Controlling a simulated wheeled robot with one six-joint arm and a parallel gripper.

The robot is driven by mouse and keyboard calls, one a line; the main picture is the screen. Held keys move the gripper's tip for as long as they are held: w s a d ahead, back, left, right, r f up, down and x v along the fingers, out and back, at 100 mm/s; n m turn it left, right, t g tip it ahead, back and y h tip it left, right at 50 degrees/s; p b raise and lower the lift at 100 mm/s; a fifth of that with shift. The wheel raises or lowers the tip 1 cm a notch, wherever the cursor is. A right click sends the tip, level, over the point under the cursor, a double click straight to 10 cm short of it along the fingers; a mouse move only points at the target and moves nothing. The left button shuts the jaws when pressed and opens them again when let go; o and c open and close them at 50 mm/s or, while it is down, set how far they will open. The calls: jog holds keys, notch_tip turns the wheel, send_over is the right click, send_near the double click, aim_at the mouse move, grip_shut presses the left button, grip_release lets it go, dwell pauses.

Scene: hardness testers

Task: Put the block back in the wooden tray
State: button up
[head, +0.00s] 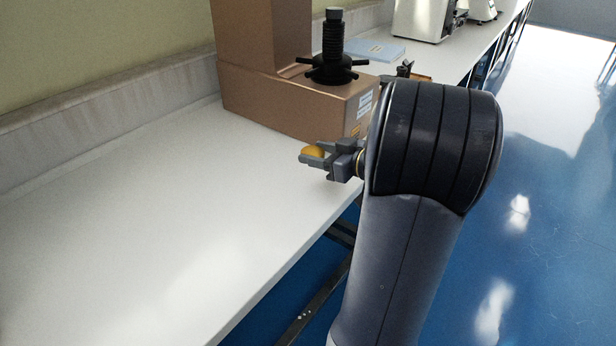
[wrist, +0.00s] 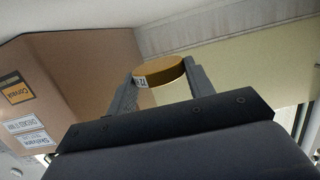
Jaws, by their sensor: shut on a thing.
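The block is a round, gold-coloured piece (head: 313,151) with a small white label on its side, seen in the wrist view (wrist: 163,72). My gripper (head: 318,158) is shut on it, one finger on each side, and holds it over the white bench in front of the tester. The gripper also shows in the wrist view (wrist: 160,85). A small brown edge (head: 420,77) just behind my arm may be the wooden tray. Most of it is hidden, and I cannot tell for sure.
A bronze hardness tester (head: 290,105) with a black screw and spoked handwheel (head: 332,68) stands beyond my gripper. A pale blue flat object (head: 374,51) and a white machine (head: 423,18) are farther back. The near white bench (head: 150,230) is clear.

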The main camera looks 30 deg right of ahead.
aim_at(318, 185)
jog(key=shift+f+b, duration=0.35)
jog(key=shift+f, duration=3.25)
jog(key=shift+f+b, duration=0.2)
jog(key=shift+b, duration=0.15)
jog(key=o, duration=1.3)
jog(key=shift+r, duration=0.15)
jog(key=shift+r+p, duration=0.2)
jog(key=shift+p, duration=0.4)
jog(key=v, duration=1.2)
jog(key=shift+f, duration=0.25)
